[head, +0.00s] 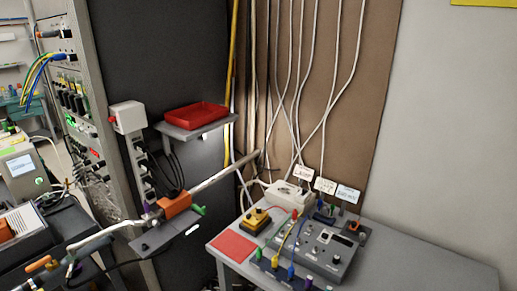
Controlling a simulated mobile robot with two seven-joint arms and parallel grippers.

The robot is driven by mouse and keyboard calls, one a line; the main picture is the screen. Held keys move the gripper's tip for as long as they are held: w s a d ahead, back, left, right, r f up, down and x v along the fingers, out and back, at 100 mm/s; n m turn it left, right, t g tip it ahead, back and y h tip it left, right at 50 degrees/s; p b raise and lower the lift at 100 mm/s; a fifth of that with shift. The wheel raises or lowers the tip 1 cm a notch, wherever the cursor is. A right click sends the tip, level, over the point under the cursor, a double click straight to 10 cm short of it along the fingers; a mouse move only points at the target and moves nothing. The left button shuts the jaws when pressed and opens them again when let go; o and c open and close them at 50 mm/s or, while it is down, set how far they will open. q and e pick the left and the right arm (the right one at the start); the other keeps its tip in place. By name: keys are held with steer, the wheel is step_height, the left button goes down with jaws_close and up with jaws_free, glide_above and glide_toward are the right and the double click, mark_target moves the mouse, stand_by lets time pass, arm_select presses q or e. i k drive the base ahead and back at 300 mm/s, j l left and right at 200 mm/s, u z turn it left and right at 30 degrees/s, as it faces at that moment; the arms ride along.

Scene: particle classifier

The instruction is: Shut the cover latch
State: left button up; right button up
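I cannot make out a cover latch for certain in the head view. An orange block (175,204) sits around a silvery tube (222,176) left of centre, above a small dark shelf (155,237). A green piece (198,210) is beside its right end. An orange handle-like piece (39,264) lies at the lower left, near the tube's other end. Whether any of these carries the latch is too small to tell. Neither of my grippers is in view.
A grey table (425,258) at the lower right holds a grey control box (325,248), a yellow box (254,221), a red pad (233,246) and several coloured leads. A red tray (196,116) sits on a wall shelf. A tall equipment rack (88,60) stands at the left.

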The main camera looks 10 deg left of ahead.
mark_target(202, 211)
steer(key=i+j+z, duration=0.2)
steer(key=j, duration=0.45)
steer(key=i+j+z, duration=0.2)
steer(key=j, duration=0.45)
steer(key=j+z, duration=0.25)
steer(key=j, duration=0.4)
